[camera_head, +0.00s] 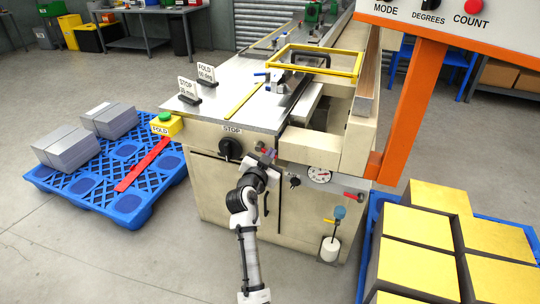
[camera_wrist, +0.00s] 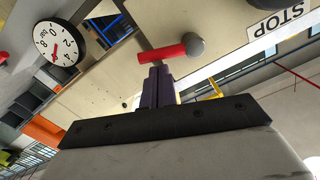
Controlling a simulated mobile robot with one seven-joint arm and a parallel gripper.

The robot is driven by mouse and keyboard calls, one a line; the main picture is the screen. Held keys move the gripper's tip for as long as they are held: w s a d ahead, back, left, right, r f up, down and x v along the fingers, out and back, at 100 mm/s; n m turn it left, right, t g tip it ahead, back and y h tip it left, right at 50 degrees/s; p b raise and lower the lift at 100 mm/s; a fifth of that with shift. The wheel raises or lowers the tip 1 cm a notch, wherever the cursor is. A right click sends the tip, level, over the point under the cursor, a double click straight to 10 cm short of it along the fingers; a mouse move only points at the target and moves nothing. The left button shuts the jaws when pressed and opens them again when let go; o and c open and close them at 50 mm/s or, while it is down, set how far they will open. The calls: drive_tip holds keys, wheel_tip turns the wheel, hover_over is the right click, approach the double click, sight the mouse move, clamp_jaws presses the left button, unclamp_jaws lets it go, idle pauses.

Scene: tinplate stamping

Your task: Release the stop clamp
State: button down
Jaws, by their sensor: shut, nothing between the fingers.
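A short red lever (camera_wrist: 163,53) with a grey round end (camera_wrist: 195,46) sits on the cream machine front near the "STOP" label (camera_wrist: 280,19); it looks like the stop clamp. In the head view my gripper (camera_head: 268,155) is close against the machine front, partly hiding the lever.
A pressure gauge (camera_head: 319,175) and a small red-handled valve (camera_head: 353,196) are on the lower front. An orange post (camera_head: 408,110) rises at right. Blue pallets stand left (camera_head: 70,195) and right (camera_head: 373,215), bearing grey sheets and yellow-topped blocks. A yellow frame (camera_head: 315,72) is on top.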

drive_tip(key=shift+f+m+b, duration=0.55)
drive_tip(key=shift+m+b, duration=0.25)
drive_tip(key=shift+b, duration=1.25)
drive_tip(key=a+f+m+b, duration=0.1)
drive_tip(key=m+b, duration=0.2)
drive_tip(key=b, duration=0.4)
drive_tip(key=f+m+b, duration=0.1)
drive_tip(key=m+b, duration=0.3)
drive_tip(key=b, duration=0.2)
drive_tip(key=a+f+m+b, duration=0.1)
drive_tip(key=f+m+b, duration=0.1)
drive_tip(key=m+b, duration=0.2)
drive_tip(key=shift+w+a+t+y+b, duration=0.3)
drive_tip(key=shift+w+a+t+b, duration=0.1)
drive_tip(key=shift+b, duration=1.45)
